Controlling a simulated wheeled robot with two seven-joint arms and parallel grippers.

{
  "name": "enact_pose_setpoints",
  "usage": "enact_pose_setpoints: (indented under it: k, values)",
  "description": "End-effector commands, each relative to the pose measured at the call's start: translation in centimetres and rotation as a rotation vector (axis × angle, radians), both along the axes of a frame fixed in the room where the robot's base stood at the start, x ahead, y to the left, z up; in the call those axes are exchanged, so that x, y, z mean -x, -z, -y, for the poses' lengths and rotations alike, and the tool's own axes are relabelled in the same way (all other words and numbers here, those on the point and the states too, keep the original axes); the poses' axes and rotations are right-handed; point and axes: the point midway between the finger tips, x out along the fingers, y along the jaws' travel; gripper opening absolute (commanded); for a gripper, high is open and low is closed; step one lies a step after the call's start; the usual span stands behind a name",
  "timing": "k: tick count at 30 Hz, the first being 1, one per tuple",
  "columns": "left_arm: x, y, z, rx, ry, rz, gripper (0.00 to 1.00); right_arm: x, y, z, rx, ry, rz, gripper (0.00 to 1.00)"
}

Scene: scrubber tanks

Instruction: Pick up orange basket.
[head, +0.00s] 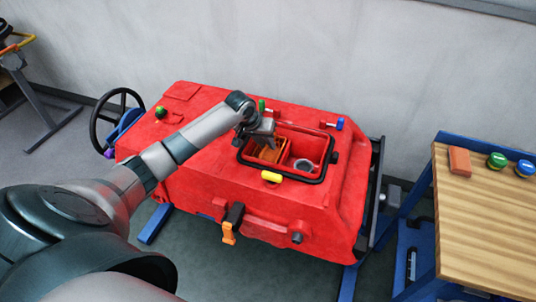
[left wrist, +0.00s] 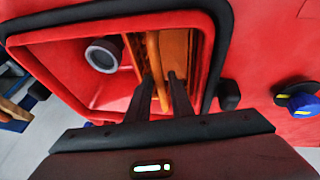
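The orange basket (head: 268,152) sits inside the open tank hatch of the red scrubber machine. In the left wrist view the basket (left wrist: 175,50) lies upright in the opening's right part, with a thin orange bar along its near-left side. My left gripper (head: 262,138) is over the hatch's back-left part and covers part of the basket. In the left wrist view its two dark fingers (left wrist: 160,80) point into the basket and stand apart. The orange bar runs down into the gap between them. I cannot tell whether they touch it. My right gripper is not in view.
The hatch has a thick black rim (head: 300,180) and a yellow latch (head: 271,177). A grey round port (head: 304,164) is beside the basket. A blue knob (head: 340,124) stands behind right. A wooden-topped table (head: 490,220) stands to the right; a black wheel (head: 108,115) is left.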

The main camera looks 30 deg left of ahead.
Motion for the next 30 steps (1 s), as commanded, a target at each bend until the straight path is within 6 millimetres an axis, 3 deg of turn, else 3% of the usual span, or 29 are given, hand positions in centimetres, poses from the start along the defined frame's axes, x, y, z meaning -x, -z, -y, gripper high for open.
enact_pose_setpoints:
  k: [17,30]
  values:
    - [-0.5,0.7,0.0,0.0,-0.001,0.0,0.2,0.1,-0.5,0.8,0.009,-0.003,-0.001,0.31]
    - [-2.5,4.3,0.2,0.0,0.0,0.001,0.2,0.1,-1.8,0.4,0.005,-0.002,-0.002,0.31]
